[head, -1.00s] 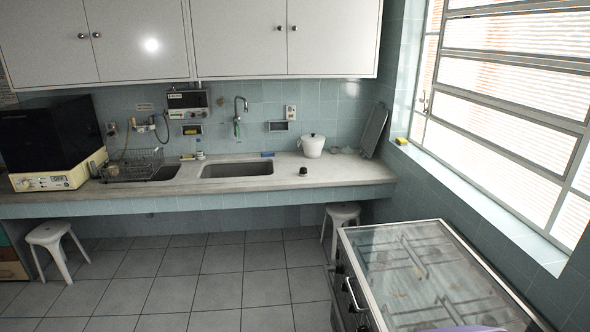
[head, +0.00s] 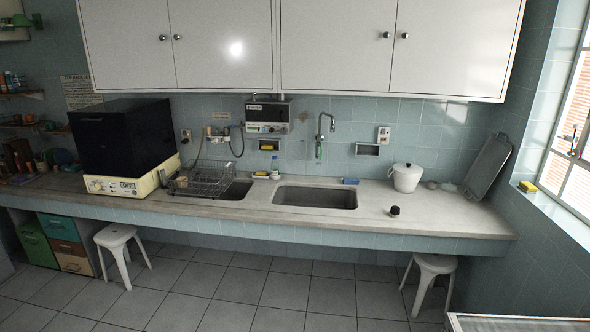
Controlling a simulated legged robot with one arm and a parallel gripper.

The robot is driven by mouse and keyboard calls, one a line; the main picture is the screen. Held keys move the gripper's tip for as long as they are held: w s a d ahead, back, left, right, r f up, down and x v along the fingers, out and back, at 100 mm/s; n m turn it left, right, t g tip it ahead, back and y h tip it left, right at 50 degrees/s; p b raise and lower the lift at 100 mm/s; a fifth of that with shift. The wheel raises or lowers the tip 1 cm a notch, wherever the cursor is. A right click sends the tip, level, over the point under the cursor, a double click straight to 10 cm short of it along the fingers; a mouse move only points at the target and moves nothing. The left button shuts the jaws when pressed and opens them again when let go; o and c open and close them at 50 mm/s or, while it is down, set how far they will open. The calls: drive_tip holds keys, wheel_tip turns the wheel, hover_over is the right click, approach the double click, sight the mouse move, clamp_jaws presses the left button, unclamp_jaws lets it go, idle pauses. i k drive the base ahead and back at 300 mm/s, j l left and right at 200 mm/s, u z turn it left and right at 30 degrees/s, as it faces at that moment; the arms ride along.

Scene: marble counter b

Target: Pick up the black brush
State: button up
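A small dark, round-topped object, which looks like the black brush (head: 394,211), sits on the pale marble counter (head: 440,218) in the head view. It stands to the right of the sink (head: 315,197), near the counter's front edge. It is too small to make out bristles or a handle. Nothing touches it. My gripper is not in view.
A white lidded pot (head: 405,178) stands behind the dark object, and a grey tray (head: 488,167) leans at the right wall. White stools (head: 433,266) stand under the counter. A glass-topped stove (head: 515,324) edges in at lower right. The tiled floor (head: 250,290) ahead is clear.

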sight(395, 211)
drive_tip(key=i+z, duration=0.15)
drive_tip(key=i, duration=0.45)
drive_tip(key=i+j+z, duration=0.15)
drive_tip(key=i, duration=0.45)
drive_tip(key=i+j+z, duration=0.1)
drive_tip(key=i+j, duration=0.15)
drive_tip(key=i, duration=0.3)
drive_tip(key=i+j+z, duration=0.15)
drive_tip(key=i+z, duration=0.2)
drive_tip(key=z, duration=0.15)
drive_tip(key=i+j+z, duration=0.3)
drive_tip(key=z, duration=0.2)
drive_tip(key=i+j+z, duration=0.3)
drive_tip(key=j+z, duration=0.2)
drive_tip(key=i+j+z, duration=0.15)
drive_tip(key=j+z, duration=0.3)
drive_tip(key=i+j+z, duration=0.2)
drive_tip(key=j, duration=0.2)
drive_tip(key=j+z, duration=0.2)
drive_tip(key=j, duration=0.15)
drive_tip(key=k, duration=0.05)
